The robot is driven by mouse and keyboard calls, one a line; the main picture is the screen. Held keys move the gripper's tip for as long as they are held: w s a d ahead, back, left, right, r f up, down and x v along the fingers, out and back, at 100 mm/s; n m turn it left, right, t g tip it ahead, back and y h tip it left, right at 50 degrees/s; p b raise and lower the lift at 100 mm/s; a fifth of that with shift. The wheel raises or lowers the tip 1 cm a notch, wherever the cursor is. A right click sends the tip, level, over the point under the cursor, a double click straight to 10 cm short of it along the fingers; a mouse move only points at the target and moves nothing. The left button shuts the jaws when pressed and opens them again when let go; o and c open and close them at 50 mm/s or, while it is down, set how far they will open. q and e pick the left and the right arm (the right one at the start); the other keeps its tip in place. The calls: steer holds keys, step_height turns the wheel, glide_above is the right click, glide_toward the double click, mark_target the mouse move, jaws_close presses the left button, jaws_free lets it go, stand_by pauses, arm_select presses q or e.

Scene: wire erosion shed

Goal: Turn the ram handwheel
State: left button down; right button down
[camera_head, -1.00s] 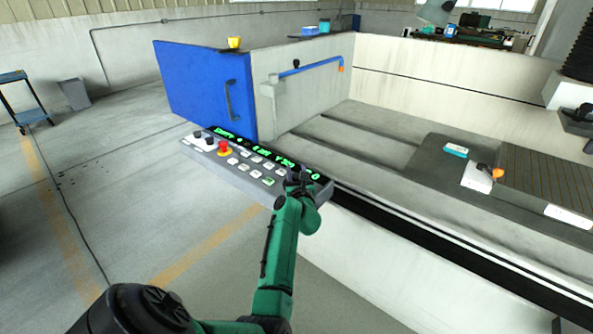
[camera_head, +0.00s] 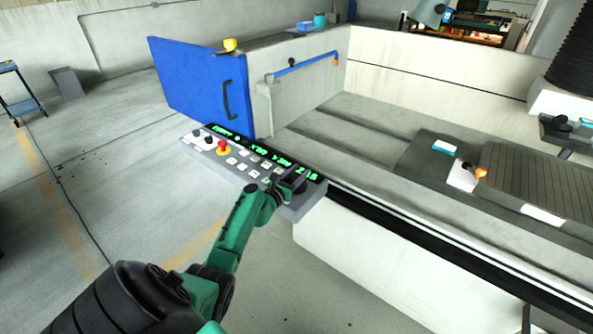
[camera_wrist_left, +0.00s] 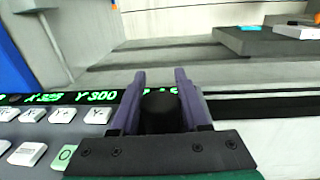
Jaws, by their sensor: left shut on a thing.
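The control panel (camera_head: 228,160) sticks out at the machine's front left, with a green-lit readout, pale keys and a red stop button (camera_head: 223,147). My left gripper (camera_head: 296,177) is at the panel's right end. In the left wrist view its two purple fingers (camera_wrist_left: 160,100) close on the sides of a dark round knob, the handwheel (camera_wrist_left: 160,108). The fingers hide part of the handwheel and of the readout behind it. In the head view the handwheel is mostly hidden by the gripper. My right gripper is not in view.
A blue door (camera_head: 198,86) with a dark handle stands open at the tank's left. The grey work tank (camera_head: 350,125) lies behind the panel. A blue pipe (camera_head: 305,64) runs along its wall. The floor (camera_head: 110,190) left of the panel is clear.

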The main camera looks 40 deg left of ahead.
arm_select(q)
steer(key=m+g+h+b, duration=0.1)
steer(key=m+h+b, duration=0.1)
steer(key=h+b, duration=0.2)
steer(key=d+m+g+h+b, duration=0.1)
steer(key=m+h+b, duration=0.2)
steer(key=b, duration=0.3)
steer(key=d+m+g+h+b, duration=0.1)
steer(key=m+h+b, duration=0.2)
steer(key=h+b, duration=0.2)
steer(key=shift+s+f+g+b, duration=0.25)
steer(key=shift+f+g+b, duration=0.05)
steer(key=shift+b, duration=0.05)
steer(key=shift+s+d+r+m+g+h+b, duration=0.1)
steer(key=shift+r+m+g+h+b, duration=0.2)
steer(key=shift+m+h+b, duration=0.25)
steer(key=shift+c, duration=2)
jaws_free()
steer(key=b+v, duration=0.1)
steer(key=v, duration=1.3)
steer(key=shift+s, duration=0.1)
